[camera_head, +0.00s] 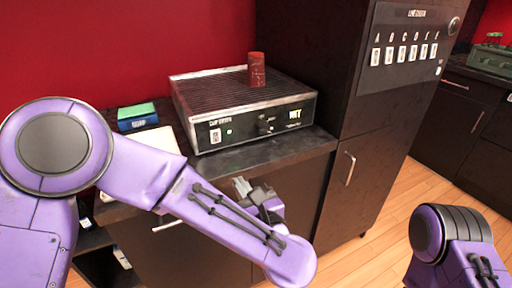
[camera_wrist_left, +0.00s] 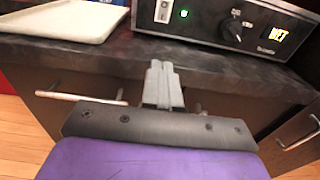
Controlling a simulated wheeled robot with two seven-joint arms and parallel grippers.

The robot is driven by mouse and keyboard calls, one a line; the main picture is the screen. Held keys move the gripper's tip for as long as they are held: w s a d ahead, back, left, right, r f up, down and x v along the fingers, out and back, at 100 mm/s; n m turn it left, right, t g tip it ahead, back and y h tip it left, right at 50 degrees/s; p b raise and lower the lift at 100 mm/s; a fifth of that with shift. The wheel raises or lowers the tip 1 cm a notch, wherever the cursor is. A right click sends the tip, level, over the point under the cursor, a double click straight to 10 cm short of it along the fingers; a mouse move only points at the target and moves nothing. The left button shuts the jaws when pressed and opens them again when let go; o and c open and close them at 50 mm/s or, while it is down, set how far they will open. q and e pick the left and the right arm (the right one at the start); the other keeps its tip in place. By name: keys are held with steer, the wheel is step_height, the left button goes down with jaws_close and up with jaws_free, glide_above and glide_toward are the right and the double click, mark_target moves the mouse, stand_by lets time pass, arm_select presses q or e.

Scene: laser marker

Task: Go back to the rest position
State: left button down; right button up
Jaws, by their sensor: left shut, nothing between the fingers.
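My left gripper (camera_head: 242,187) is in front of the counter, just below its front edge, with the fingers pointing toward the cabinet front. In the left wrist view its two grey fingers (camera_wrist_left: 162,84) are together and hold nothing. My purple left arm crosses the head view from the left. Part of my right arm (camera_head: 452,245) shows at the lower right of the head view; its gripper is out of view.
A dark counter (camera_head: 290,148) bears a black machine (camera_head: 250,125) with a red cylinder (camera_head: 257,70) on top. A white tray (camera_wrist_left: 65,20) and a blue-green box (camera_head: 138,117) lie left of it. A tall dark cabinet (camera_head: 375,130) stands right. Wooden floor (camera_head: 375,225) is clear.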

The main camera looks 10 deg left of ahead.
arm_select(q)
step_height(320, 180, down, 10)
steer(key=w+d+r+m+t+h, duration=0.15)
steer(key=m+h, duration=0.55)
steer(key=m, duration=1.3)
steer(key=s+a+f+m+g+h+p, duration=0.1)
steer(key=s+a+f+m+g, duration=0.15)
steer(key=f+m, duration=0.35)
steer(key=s+a+f+m+g+h, duration=0.15)
steer(key=a+f+m, duration=0.25)
steer(key=f, duration=0.5)
steer(key=s+a+f+m+g+y, duration=0.1)
steer(key=s+a+f+m+g, duration=0.1)
steer(key=s, duration=0.6)
steer(key=s+a+f+m+g+y+p, duration=0.1)
steer(key=s+a+f+m+g, duration=0.1)
steer(key=s+a+f+g, duration=0.2)
steer(key=s+a+f+m+g+y, duration=0.1)
steer(key=s+a+f+g, duration=0.2)
steer(key=s+a+f, duration=0.4)
steer(key=s+a, duration=0.3)
steer(key=s, duration=0.2)
steer(key=shift+s+a+m, duration=0.15)
steer(key=shift+m, duration=0.25)
